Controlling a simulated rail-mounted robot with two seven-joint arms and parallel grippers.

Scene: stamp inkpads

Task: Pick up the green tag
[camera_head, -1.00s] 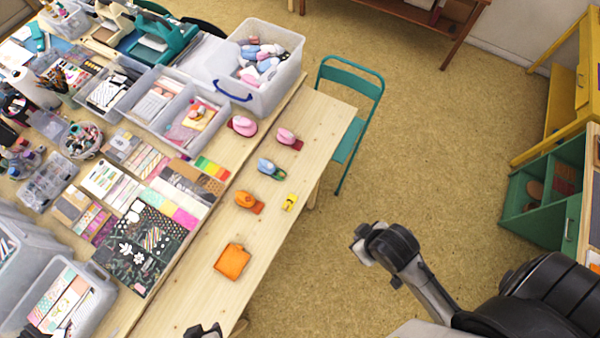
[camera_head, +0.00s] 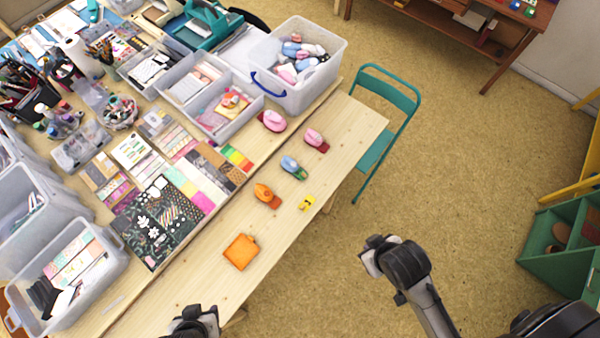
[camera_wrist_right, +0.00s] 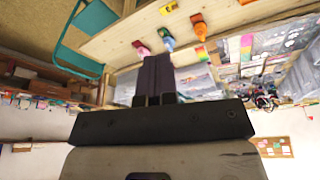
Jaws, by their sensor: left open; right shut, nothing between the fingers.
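I cannot make out a separate green tag for certain. A small green piece (camera_head: 301,174) shows at the base of a blue hand punch (camera_head: 289,163) on the wooden table. The blue punch also shows in the right wrist view (camera_wrist_right: 167,37). My left gripper (camera_head: 198,316) is at the bottom edge of the head view, partly cut off, open and well apart from the punch. My right gripper (camera_wrist_right: 157,76) is shut and empty in the right wrist view. In the head view my right arm is over the floor, right of the table.
Near the green piece are an orange punch (camera_head: 265,194), a yellow item (camera_head: 307,203) and a pink punch (camera_head: 314,137). An orange square (camera_head: 241,251) lies nearer. A clear bin (camera_head: 312,90) stands behind, and a teal chair (camera_head: 378,150) is beside the table. The near table strip is mostly bare.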

